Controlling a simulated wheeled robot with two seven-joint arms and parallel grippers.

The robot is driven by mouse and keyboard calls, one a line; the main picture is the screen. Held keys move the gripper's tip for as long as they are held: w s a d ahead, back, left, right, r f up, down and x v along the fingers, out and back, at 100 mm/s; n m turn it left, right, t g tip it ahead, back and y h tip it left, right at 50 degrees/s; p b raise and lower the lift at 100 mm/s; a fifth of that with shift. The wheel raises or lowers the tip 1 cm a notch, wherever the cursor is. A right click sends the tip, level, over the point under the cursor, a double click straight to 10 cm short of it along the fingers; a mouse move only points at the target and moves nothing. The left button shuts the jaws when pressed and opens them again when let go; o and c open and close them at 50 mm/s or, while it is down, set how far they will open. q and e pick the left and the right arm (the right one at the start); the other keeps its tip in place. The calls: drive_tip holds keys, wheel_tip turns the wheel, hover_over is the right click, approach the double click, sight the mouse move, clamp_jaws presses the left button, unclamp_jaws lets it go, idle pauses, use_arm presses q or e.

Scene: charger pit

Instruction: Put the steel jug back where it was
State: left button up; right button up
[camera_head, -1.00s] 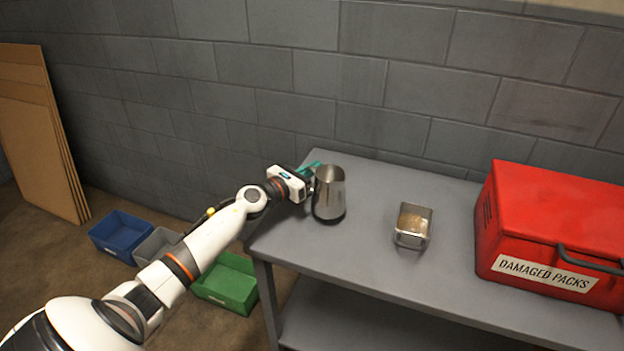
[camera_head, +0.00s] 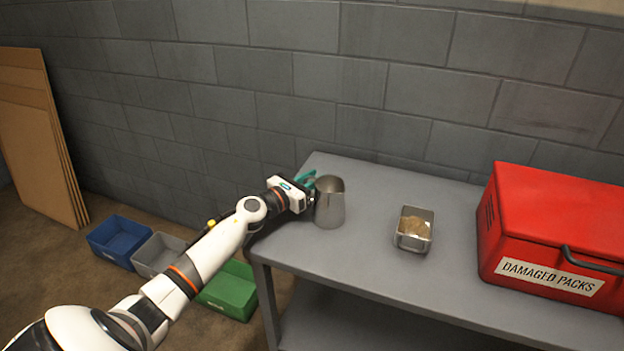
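The steel jug (camera_head: 329,206) stands upright, or nearly so, at the left end of the grey table, with its open mouth up. Its base looks to be on or just above the table top. My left gripper (camera_head: 310,188) is at the jug's left side, at its upper half, with teal fingers against it. It appears shut on the jug; the jug's handle and the exact contact are hidden. My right gripper is out of view.
A small metal tin (camera_head: 414,229) with brown contents stands right of the jug. A red box labelled DAMAGED PACKS (camera_head: 545,235) fills the table's right side. Blue (camera_head: 120,240), grey (camera_head: 158,254) and green (camera_head: 230,290) bins sit on the floor. A block wall (camera_head: 400,90) is behind.

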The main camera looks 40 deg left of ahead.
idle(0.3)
use_arm(q)
drive_tip(key=shift+r, duration=0.2)
drive_tip(key=s, duration=0.3)
drive_tip(key=s+a, duration=0.1)
drive_tip(key=shift+s+f, duration=0.25)
drive_tip(key=shift+s, duration=0.15)
drive_tip(key=s, duration=0.4)
drive_tip(key=s+a, duration=0.1)
drive_tip(key=shift+s+r, duration=0.1)
drive_tip(key=shift+s, duration=0.3)
drive_tip(key=shift+s+a, duration=0.1)
drive_tip(key=shift+s, duration=0.45)
drive_tip(key=shift+s+r, duration=0.1)
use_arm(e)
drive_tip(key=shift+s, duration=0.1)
